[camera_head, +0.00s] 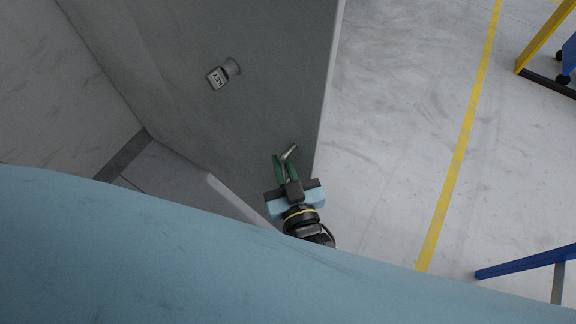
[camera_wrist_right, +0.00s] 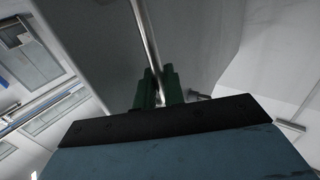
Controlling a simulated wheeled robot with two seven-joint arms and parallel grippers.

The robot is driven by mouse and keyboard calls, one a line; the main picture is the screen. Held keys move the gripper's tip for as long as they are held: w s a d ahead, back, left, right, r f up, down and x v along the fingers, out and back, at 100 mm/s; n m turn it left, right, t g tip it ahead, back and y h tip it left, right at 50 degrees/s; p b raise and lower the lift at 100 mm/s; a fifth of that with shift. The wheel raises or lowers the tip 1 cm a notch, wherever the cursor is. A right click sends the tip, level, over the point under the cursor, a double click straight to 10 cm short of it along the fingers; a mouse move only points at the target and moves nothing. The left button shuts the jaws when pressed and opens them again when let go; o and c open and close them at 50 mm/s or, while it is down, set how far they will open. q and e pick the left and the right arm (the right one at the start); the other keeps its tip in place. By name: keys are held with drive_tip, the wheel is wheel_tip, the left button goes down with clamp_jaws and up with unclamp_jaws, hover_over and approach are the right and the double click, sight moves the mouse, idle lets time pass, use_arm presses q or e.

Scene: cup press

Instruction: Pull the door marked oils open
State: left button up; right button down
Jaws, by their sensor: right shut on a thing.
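A grey door or cabinet panel (camera_head: 240,110) fills the upper middle of the head view. I see no oils marking on it. A metal bar handle (camera_head: 289,151) sticks out near its lower right edge. The handle shows as a long bar (camera_wrist_right: 147,40) in the right wrist view. My right gripper (camera_head: 284,168) has its green fingers shut on the bar; the fingers also show in the wrist view (camera_wrist_right: 158,88). My left gripper is not in view.
Open floor (camera_head: 400,110) with a yellow line (camera_head: 458,150) lies to the right. A blue bar (camera_head: 525,261) and a yellow frame (camera_head: 538,42) stand at the far right.

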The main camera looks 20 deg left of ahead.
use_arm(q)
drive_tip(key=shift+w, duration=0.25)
use_arm(e)
drive_tip(key=c, duration=1.6)
unclamp_jaws()
drive_tip(key=shift+c, duration=0.2)
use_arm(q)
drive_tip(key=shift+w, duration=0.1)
use_arm(e)
drive_tip(key=shift+s, duration=0.1)
